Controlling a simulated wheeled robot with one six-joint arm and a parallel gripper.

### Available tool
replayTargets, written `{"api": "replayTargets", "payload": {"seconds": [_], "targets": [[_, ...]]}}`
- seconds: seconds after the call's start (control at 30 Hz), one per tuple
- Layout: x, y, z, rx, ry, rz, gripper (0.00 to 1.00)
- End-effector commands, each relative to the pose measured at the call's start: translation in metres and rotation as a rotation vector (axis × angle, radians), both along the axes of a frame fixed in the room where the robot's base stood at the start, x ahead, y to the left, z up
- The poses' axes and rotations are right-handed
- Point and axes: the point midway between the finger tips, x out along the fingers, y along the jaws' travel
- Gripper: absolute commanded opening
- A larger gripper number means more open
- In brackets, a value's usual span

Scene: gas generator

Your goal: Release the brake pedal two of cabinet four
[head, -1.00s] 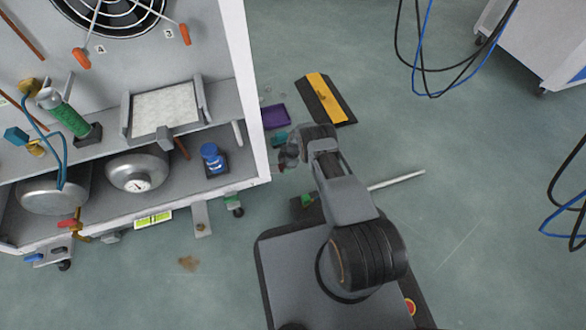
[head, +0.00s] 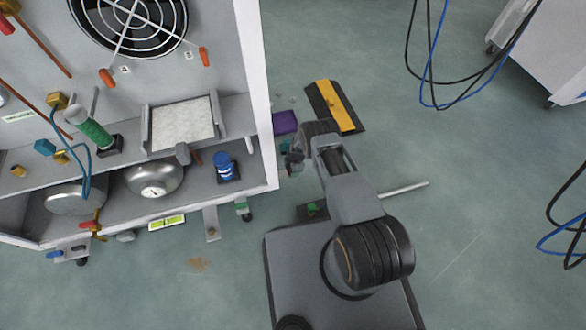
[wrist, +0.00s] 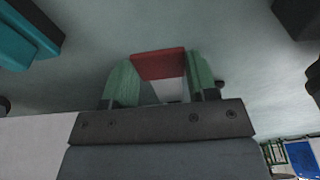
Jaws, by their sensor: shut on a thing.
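In the wrist view my gripper (wrist: 160,80) has its two green fingers shut on a red pedal-like piece (wrist: 158,64), which spans between their tips. In the head view my gripper (head: 292,164) is small and low beside the right side wall of the open cabinet (head: 256,90). The red piece is hard to make out there. A teal block-shaped part (wrist: 25,35) shows at the upper left of the wrist view. A green caster pedal (head: 243,206) sits at the cabinet's front right corner. I cannot read which cabinet is number four.
A black and yellow floor plate (head: 334,106) and a purple piece (head: 285,123) lie beyond my gripper. A pale rod (head: 404,187) is right of my arm. Black and blue cables (head: 437,105) hang near another cabinet (head: 520,50) at the upper right. The floor between is clear.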

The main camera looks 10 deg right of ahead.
Motion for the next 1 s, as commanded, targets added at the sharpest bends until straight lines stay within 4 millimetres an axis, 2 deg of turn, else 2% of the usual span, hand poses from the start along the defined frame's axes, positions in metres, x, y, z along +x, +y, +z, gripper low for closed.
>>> {"api": "replayTargets", "payload": {"seconds": [0.17, 0.2, 0.43, 0.77, 0.87, 1.0], "targets": [[0.001, 0.005, 0.001, 0.004, 0.001, 0.002, 0.10], [0.000, 0.006, 0.001, 0.004, 0.002, 0.003, 0.55], [0.000, 0.002, 0.000, 0.003, 0.001, -0.001, 0.77], [0.001, -0.001, 0.005, 0.002, 0.001, -0.003, 0.79], [0.001, -0.003, 0.018, 0.002, 0.000, -0.003, 0.79], [0.002, -0.007, 0.046, 0.002, -0.001, -0.004, 0.79]]}}
